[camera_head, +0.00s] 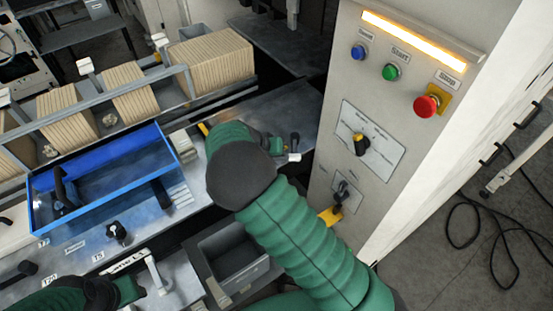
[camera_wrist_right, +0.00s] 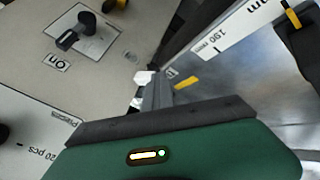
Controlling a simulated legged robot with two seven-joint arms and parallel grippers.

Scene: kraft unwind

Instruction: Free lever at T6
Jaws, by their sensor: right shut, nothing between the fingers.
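My right gripper (camera_head: 291,157) is at the end of the green arm, over the metal plate left of the control panel. In the right wrist view its fingers (camera_wrist_right: 155,92) are shut and empty, with a small white piece (camera_wrist_right: 143,80) beside the tips. A small black upright handle (camera_head: 294,142) stands by these fingers; I cannot tell whether they touch. No T6 label is readable, so I cannot tell which lever is at T6. A black knob (camera_head: 117,231) sits near a label like T5. My left gripper (camera_head: 132,290) is low at the left, its fingers unclear.
A blue tray (camera_head: 110,170) and stacks of kraft sheets (camera_head: 210,65) are at the left. A grey bin (camera_head: 235,262) lies below.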

